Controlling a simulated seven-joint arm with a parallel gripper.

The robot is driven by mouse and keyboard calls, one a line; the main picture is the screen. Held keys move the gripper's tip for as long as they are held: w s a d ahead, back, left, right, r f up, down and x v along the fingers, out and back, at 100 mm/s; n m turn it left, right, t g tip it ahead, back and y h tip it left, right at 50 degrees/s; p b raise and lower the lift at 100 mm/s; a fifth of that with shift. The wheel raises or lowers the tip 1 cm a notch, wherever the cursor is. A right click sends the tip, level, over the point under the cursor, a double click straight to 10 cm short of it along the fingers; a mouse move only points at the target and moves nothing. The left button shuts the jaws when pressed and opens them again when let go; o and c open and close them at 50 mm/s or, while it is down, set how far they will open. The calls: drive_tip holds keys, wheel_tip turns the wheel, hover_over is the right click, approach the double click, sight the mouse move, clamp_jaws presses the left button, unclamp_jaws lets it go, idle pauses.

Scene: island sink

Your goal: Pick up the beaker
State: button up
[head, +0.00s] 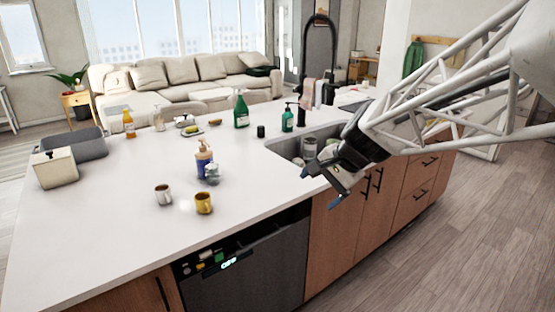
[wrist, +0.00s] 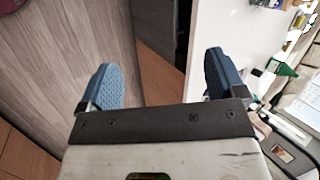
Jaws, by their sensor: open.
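I cannot tell for sure which thing is the beaker. A small silver-grey cup (head: 163,194) stands upright on the white counter near its front, left of a yellow mug (head: 204,203). Several containers (head: 309,146) also stand in the sink, partly hidden by my arm. My gripper (head: 322,187) is over the front edge of the island by the sink, well right of the two cups. In the wrist view its blue fingers (wrist: 160,78) are wide apart with nothing between them, above the floor and the cabinet front.
A pump bottle (head: 204,160) and a small clear item (head: 212,174) stand behind the cups. Green bottles (head: 241,110) stand farther back. A cream box (head: 54,167) and a grey tub (head: 80,145) are at the left. The front-left counter (head: 90,235) is clear.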

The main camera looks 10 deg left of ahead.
drive_tip(key=w+a+f+m+y, duration=0.2)
drive_tip(key=w+a+m+y, duration=0.15)
drive_tip(key=w+a, duration=0.8)
drive_tip(key=m+t+y, duration=0.2)
drive_tip(key=m+y, duration=0.1)
drive_tip(key=m, duration=0.8)
approach(218, 175)
drive_tip(key=x, duration=0.4)
drive_tip(key=shift+w+a+f+y, duration=0.1)
drive_tip(key=shift+w+f+y, duration=0.05)
drive_tip(key=shift+f+y, duration=0.1)
drive_tip(key=shift+w+a+f, duration=0.15)
drive_tip(key=shift+a+f, duration=0.05)
drive_tip(key=shift+a, duration=0.3)
drive_tip(key=shift+w+a+f, duration=0.2)
drive_tip(key=shift+a+f, duration=0.05)
drive_tip(key=shift+a, duration=0.35)
drive_tip(key=shift+a, duration=0.1)
drive_tip(key=shift+x, duration=2.55)
